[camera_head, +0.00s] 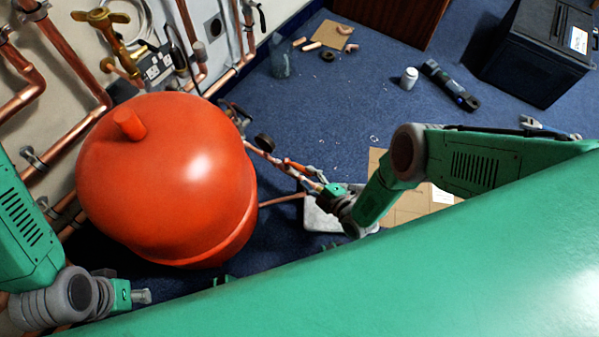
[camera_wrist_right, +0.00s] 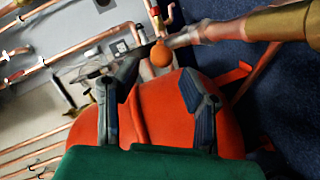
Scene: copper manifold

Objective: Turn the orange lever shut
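A small orange-red lever (camera_head: 297,166) lies along a copper pipe run (camera_head: 262,153) to the right of the big orange tank (camera_head: 165,180) in the head view. In the right wrist view a round orange end (camera_wrist_right: 160,54), which looks like part of the lever, shows beside the pipe (camera_wrist_right: 245,25). My right gripper (camera_wrist_right: 148,88) is open, its two fingers apart, with the round end beyond the gap between them. In the head view my right gripper (camera_head: 318,186) is near the pipe, its fingers partly hidden. My left gripper (camera_head: 138,296) is at the lower left; its fingers are unclear.
The tank also fills the middle of the right wrist view (camera_wrist_right: 160,115). Copper pipes (camera_head: 70,50) and a brass valve (camera_head: 110,30) are on the wall. A can (camera_head: 409,78), a dark tool (camera_head: 448,85) and a black box (camera_head: 535,50) are on the blue floor (camera_head: 340,100).

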